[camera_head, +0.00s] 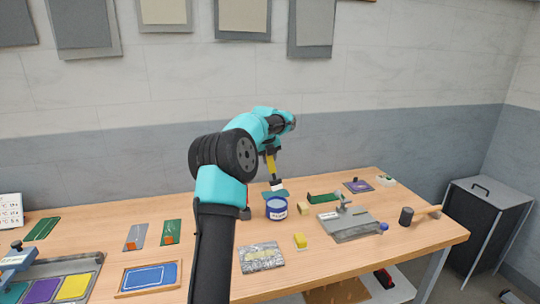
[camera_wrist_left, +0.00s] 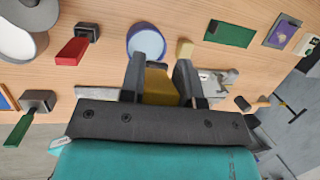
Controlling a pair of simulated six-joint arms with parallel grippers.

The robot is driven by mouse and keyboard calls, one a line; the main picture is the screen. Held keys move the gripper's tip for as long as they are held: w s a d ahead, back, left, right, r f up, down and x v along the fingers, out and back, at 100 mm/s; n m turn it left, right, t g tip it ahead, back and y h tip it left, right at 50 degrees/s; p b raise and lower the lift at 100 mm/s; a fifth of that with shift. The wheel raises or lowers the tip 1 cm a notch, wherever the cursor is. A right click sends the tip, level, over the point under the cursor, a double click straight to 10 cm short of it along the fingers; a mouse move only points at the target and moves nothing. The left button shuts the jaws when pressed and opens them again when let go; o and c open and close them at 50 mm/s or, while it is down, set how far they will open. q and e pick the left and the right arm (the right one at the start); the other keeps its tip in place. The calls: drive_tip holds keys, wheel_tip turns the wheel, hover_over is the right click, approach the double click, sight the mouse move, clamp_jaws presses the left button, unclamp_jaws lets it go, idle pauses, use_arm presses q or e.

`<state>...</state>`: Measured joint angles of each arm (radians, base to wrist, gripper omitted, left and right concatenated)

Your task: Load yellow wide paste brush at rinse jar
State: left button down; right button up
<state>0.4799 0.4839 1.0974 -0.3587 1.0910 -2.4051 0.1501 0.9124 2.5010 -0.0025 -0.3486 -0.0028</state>
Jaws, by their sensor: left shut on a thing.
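My left gripper (camera_head: 269,153) is shut on the yellow wide paste brush (camera_head: 271,165). The brush hangs bristles down, with a yellow handle, a dark band and a whitish lower end. In the left wrist view, the yellow handle (camera_wrist_left: 160,86) sits between the two dark fingers (camera_wrist_left: 160,78); the bristle end is hidden there. The rinse jar (camera_head: 276,212) is blue with a pale label and stands on the table just below the brush in the head view. The jar also shows in the left wrist view (camera_wrist_left: 146,42), just past the fingers. The brush appears apart from the jar, above it.
A yellow block (camera_head: 303,208) stands right of the jar, and another yellow piece (camera_head: 300,241) lies nearer. A grey metal press (camera_head: 350,224) and a dark-headed mallet (camera_head: 406,216) are farther right. A patterned slab (camera_head: 262,257) and blue tray (camera_head: 150,277) lie in front.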

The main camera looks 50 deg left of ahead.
use_arm(q)
drive_tip(key=shift+f, duration=0.1)
drive_tip(key=shift+f, duration=3.55)
idle(0.6)
drive_tip(key=shift+r, duration=0.1)
wheel_tip(320, 180, up, 7)
idle(1.0)
drive_tip(key=shift+w, duration=0.1)
idle(0.6)
